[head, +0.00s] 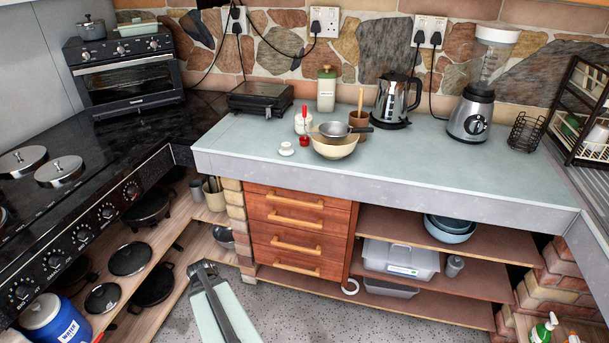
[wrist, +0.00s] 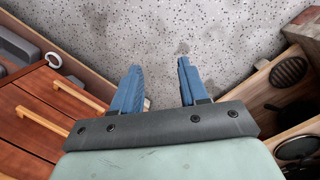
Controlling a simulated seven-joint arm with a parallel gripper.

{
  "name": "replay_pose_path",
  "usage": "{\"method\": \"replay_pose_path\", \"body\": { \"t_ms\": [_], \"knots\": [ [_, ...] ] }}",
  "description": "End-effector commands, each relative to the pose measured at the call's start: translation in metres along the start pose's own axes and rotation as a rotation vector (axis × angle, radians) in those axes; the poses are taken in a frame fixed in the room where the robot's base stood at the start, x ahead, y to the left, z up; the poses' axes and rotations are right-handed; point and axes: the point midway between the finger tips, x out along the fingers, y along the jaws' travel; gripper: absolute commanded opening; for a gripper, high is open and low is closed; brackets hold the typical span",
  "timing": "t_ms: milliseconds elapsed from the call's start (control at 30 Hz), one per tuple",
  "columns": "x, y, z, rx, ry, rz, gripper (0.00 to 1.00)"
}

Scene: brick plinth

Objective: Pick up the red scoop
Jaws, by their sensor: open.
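A small red object (head: 304,140), which may be the red scoop, sits on the pale counter (head: 440,160) in front of a white jar (head: 302,123). A thin red piece also sticks up at this jar; I cannot tell whether it is a handle. My gripper (wrist: 158,84) is open and empty in the wrist view, its two blue fingers apart over the speckled floor. In the head view my arm is low at the bottom centre, in front of the drawers and well below the counter. No red object shows in the wrist view.
Beside the red object are a cream bowl (head: 336,147) with a sieve across it, and a white lidded item (head: 286,149). A wooden pot (head: 359,124), kettle (head: 397,99) and blender (head: 475,105) stand to the right. The counter's front left is clear. Drawers (head: 300,232) are below.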

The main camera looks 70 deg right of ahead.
Motion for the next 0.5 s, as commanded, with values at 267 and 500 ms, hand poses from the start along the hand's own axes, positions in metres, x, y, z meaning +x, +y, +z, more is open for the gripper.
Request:
{"method": "replay_pose_path", "body": {
  "t_ms": [267, 500],
  "knots": [
    [-0.067, 0.114, -0.055, 0.123, 0.142, 0.135, 0.44],
    [-0.136, 0.223, -0.083, 0.247, 0.268, 0.316, 0.44]
  ]
}}
